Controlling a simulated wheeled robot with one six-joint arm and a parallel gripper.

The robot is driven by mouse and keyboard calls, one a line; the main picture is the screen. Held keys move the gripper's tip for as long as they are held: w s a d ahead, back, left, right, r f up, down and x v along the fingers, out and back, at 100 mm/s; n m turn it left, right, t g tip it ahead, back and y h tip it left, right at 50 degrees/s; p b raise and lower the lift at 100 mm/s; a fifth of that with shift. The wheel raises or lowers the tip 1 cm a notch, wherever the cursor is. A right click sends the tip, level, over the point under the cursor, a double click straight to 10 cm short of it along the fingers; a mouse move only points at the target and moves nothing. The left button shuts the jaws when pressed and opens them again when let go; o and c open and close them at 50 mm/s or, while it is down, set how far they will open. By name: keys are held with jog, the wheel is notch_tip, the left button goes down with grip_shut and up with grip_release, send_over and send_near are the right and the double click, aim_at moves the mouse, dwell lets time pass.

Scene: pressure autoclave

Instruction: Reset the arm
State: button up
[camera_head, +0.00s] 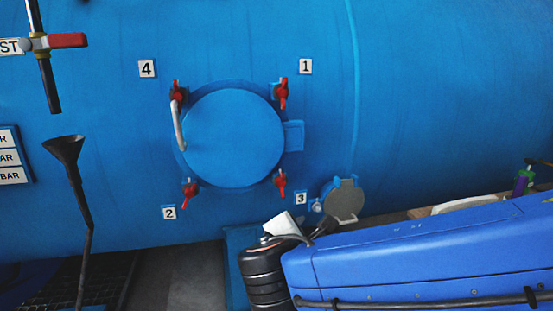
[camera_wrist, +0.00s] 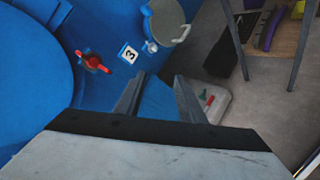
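My gripper (camera_wrist: 158,92) shows in the wrist view with its two dark fingers apart and nothing between them. In the head view my blue arm reaches in from the lower right, and its wrist end is at the bottom middle, partly hidden. The blue autoclave (camera_head: 440,90) fills the background. Its round door (camera_head: 235,138) looks closed, with a white handle (camera_head: 178,125) at its left edge. Red clamps sit around the door, beside labels 4, 1, 2 and 3. The clamp by label 3 (camera_head: 280,183) also shows in the wrist view (camera_wrist: 92,63), left of my fingers.
A small grey round lid (camera_head: 344,200) is right of label 3. A black funnel (camera_head: 66,151) stands at left, below a red-handled valve (camera_head: 66,41). In the wrist view, a pale panel with red and green parts (camera_wrist: 209,101) lies beyond the right finger; grey floor is beyond.

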jog(key=s+d+f+m+g, duration=0.3)
jog(key=d+m, duration=0.1)
jog(key=d, duration=0.3)
jog(key=s+d+f+m+g, duration=0.2)
jog(key=s+d+f+m, duration=0.1)
jog(key=d+m, duration=0.3)
jog(key=s+d+f+m+g, duration=0.2)
jog(key=d+m+g, duration=0.1)
jog(key=d, duration=0.5)
jog(key=s+d+f+m+y, duration=0.1)
jog(key=s+f+m+y, duration=0.1)
jog(key=s+m+y, duration=0.2)
jog(key=s+m, duration=0.3)
jog(key=m, duration=0.2)
jog(key=shift+s+d+m, duration=0.2)
jog(key=shift+d+m, duration=0.1)
jog(key=shift+m, duration=0.1)
